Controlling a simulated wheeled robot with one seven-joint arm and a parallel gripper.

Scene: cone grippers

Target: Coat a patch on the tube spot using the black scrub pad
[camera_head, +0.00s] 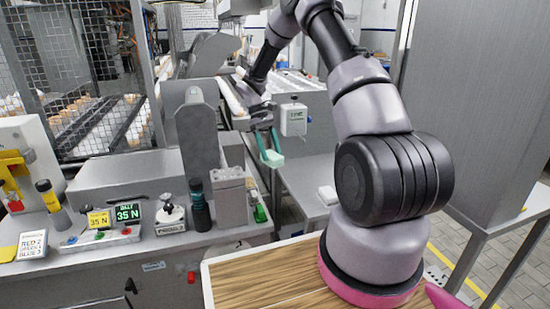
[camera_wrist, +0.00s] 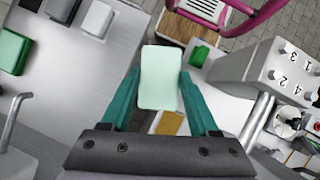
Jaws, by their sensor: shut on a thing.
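My gripper (camera_head: 268,148) hangs in mid-air to the right of the grey workbench, its teal fingers pointing down. In the wrist view my gripper (camera_wrist: 161,98) is shut on a pale mint block (camera_wrist: 160,72), which also shows between the fingertips in the head view (camera_head: 273,158). The held block looks pale, not black. A small black block (camera_wrist: 62,8) lies at the upper left of the wrist view, beside a grey block (camera_wrist: 97,17); I cannot tell whether it is the scrub pad. I cannot make out the tube spot.
A white block (camera_head: 328,195) lies on a low shelf. A white box (camera_head: 293,119) stands right of my gripper.

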